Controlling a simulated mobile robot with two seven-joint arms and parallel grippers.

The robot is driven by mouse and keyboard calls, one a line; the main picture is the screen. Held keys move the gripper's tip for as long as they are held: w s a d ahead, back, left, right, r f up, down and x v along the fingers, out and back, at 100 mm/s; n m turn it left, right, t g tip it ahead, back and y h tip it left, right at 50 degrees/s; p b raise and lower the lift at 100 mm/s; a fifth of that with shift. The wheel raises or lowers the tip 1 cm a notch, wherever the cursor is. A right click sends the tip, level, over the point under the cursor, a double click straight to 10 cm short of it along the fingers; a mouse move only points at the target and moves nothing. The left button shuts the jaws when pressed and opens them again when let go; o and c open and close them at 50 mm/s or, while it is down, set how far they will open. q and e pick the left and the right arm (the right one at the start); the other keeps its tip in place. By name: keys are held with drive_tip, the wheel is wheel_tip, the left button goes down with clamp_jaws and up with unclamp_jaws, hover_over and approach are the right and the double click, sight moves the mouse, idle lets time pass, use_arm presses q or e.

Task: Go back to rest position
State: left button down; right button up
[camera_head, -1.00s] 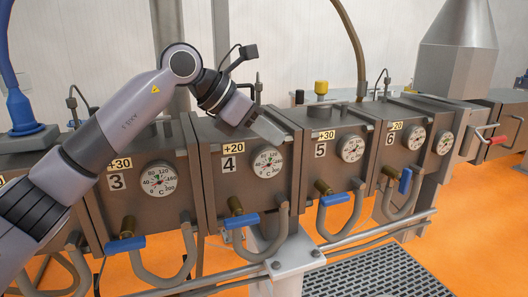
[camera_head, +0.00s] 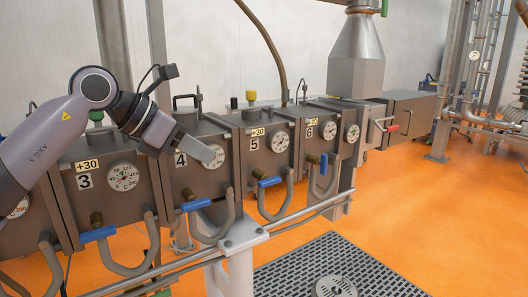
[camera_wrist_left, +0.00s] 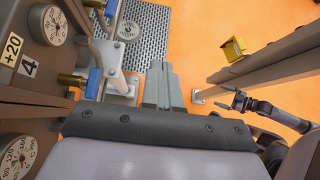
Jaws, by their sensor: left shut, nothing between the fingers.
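My left gripper (camera_head: 208,154) reaches in from the left in the camera_head view, in front of the zone 4 box. Its fingers are shut with nothing between them and overlap the zone 4 gauge (camera_head: 214,160) in the picture; I cannot tell how close they are to it. In the left wrist view, the shut fingers (camera_wrist_left: 160,84) point away over the orange floor. A dark arm with a small end (camera_wrist_left: 240,100), which looks like my right gripper, shows at the right of that view; its fingers are too small to read.
A row of numbered metal boxes (camera_head: 115,212) with gauges, blue-handled valves (camera_head: 270,181) and bent pipes runs along the left. A floor grate (camera_head: 300,262) lies in front. Orange floor (camera_head: 440,215) is open to the right. A yellow part (camera_wrist_left: 235,48) sits on a post in the wrist view.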

use_arm(q)
drive_tip(key=s+d+f+n+h, duration=0.6)
drive_tip(key=d+f+n+h, duration=0.3)
drive_tip(key=f+h, duration=0.15)
drive_tip(key=s+a+f+n+t+y, duration=0.2)
drive_tip(key=a+f+n+t+y, duration=0.35)
drive_tip(key=f+n, duration=0.55)
drive_tip(key=s+a+f+n+t+y, duration=0.2)
drive_tip(key=a+f+n+t+y, duration=0.4)
drive_tip(key=n, duration=0.8)
drive_tip(key=s+a+f+n+g+y, duration=0.2)
drive_tip(key=s+f+n, duration=0.3)
drive_tip(key=s+f, duration=0.3)
drive_tip(key=s+a+f+n+g+y+p, duration=0.1)
drive_tip(key=s+a+f+n+g+y, duration=0.2)
drive_tip(key=s+f, duration=0.6)
wheel_tip(320, 180, down, 3)
drive_tip(key=a+n+g, duration=0.1)
drive_tip(key=n, duration=0.1)
drive_tip(key=shift+s+n+g, duration=0.3)
drive_tip(key=shift+n+g, duration=0.05)
drive_tip(key=shift+n, duration=0.05)
drive_tip(key=shift+a+r, duration=0.1)
